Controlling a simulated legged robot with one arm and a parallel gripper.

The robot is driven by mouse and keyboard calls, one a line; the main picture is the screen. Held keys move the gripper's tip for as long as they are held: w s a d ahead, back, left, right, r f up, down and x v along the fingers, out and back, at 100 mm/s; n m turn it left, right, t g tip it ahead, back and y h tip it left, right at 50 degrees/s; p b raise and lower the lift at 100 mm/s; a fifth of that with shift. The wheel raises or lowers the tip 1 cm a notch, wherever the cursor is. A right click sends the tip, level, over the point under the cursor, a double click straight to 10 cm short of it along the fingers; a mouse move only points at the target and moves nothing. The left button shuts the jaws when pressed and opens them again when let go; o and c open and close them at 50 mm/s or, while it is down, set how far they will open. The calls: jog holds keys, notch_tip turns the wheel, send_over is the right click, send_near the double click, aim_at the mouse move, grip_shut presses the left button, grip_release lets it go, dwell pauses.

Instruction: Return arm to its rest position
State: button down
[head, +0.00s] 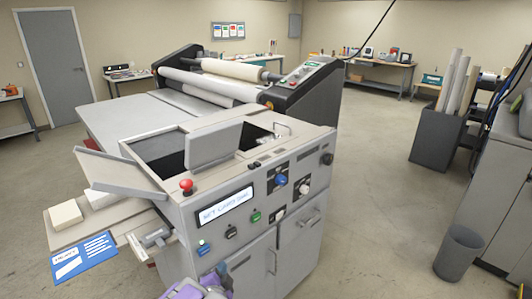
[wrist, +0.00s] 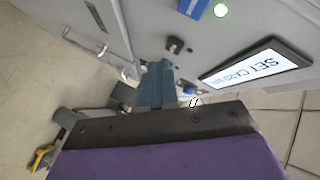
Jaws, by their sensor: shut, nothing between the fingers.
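My gripper (wrist: 157,88) shows in the wrist view as teal fingers held together with nothing between them, beyond a dark bar and a purple body. They are in front of the grey laminator console (head: 250,215). In the head view, purple and grey parts of my arm show at the bottom edge, low before the console's front. The console's lit display (head: 226,205) also shows in the wrist view (wrist: 258,66), to the right of the fingers. I cannot tell whether the fingers touch the console. Most of my arm is out of view.
A red knob (head: 186,185) stands on the console's top left corner. A side shelf (head: 110,218) juts out left with a blue card (head: 83,257). A grey bin (head: 459,252) and a machine stand at right. The floor (head: 370,220) between is clear.

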jog(key=s+d+r+n+g, duration=0.2)
jog(key=s+d+r+g, duration=0.25)
jog(key=d, duration=0.35)
jog(key=s+d+r+n+g, duration=0.35)
jog(key=d+r, duration=0.25)
jog(key=d, duration=0.2)
jog(key=s+d+r+n+g, duration=0.1)
jog(key=s+d+r+g, duration=0.1)
jog(key=s+d, duration=0.4)
jog(key=s+d+r+n+g+h, duration=0.1)
jog(key=s+d, duration=0.5)
jog(key=s, duration=0.9)
jog(key=s+d+r+n+g, duration=0.3)
jog(key=s+d+r+g, duration=0.1)
jog(key=s, duration=0.7)
jog(key=shift+d+r+g, duration=0.4)
jog(key=shift+d+g, duration=0.5)
jog(key=shift+d, duration=0.2)
